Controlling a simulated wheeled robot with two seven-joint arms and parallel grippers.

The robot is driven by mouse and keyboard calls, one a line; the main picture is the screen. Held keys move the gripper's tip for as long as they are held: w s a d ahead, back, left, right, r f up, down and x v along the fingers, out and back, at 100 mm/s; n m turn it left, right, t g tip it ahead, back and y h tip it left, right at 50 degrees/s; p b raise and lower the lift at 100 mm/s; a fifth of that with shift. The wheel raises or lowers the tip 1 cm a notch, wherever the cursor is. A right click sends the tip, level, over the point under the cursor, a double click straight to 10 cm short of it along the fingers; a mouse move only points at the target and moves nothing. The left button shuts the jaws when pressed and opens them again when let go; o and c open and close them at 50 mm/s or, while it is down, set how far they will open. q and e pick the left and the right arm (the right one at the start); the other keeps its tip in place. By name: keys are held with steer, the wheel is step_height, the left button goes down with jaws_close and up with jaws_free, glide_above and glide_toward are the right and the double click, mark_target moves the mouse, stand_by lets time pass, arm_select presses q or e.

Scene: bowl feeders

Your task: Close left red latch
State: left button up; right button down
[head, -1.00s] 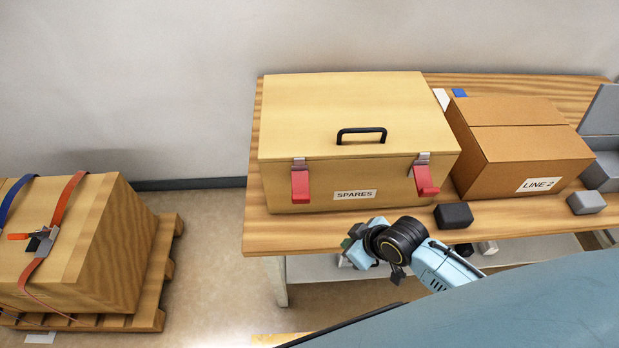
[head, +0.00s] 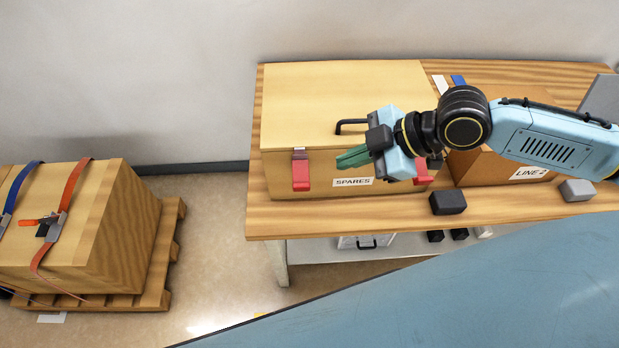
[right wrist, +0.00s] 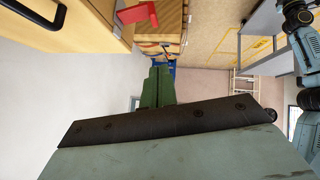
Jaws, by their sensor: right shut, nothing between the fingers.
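The left red latch (head: 301,174) hangs on the front of the wooden SPARES box (head: 320,95), below a small metal catch. The right red latch (head: 422,173) is mostly hidden behind my right gripper (head: 353,158). The gripper's green fingers are shut and empty. They point left, in front of the box near the SPARES label, to the right of the left latch and apart from it in the picture. In the right wrist view the shut fingers (right wrist: 158,88) point towards the room, and a red latch (right wrist: 138,13) sticks out at the top. My left gripper is not in view.
The box stands on a wooden table (head: 270,222). A LINE 2 carton (head: 480,165) stands right of it, partly behind my arm. Dark (head: 447,202) and grey (head: 577,190) blocks lie at the front edge. A strapped crate (head: 105,220) on a pallet stands at left.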

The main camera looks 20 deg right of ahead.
steer(key=p, duration=0.1)
glide_above(296, 186)
steer(key=s+d, duration=0.2)
steer(key=s, duration=0.1)
step_height(296, 186, down, 7)
steer(key=shift+w+d+f+p, duration=0.1)
steer(key=shift+w+f, duration=0.15)
steer(key=shift+f, duration=0.4)
steer(key=shift+w+d+f+p, duration=0.1)
steer(key=shift+w+f+p, duration=0.1)
steer(key=shift+f, duration=0.4)
steer(key=shift+w+d+f+p, duration=0.1)
steer(key=shift+w+f, duration=0.15)
steer(key=shift+f, duration=0.4)
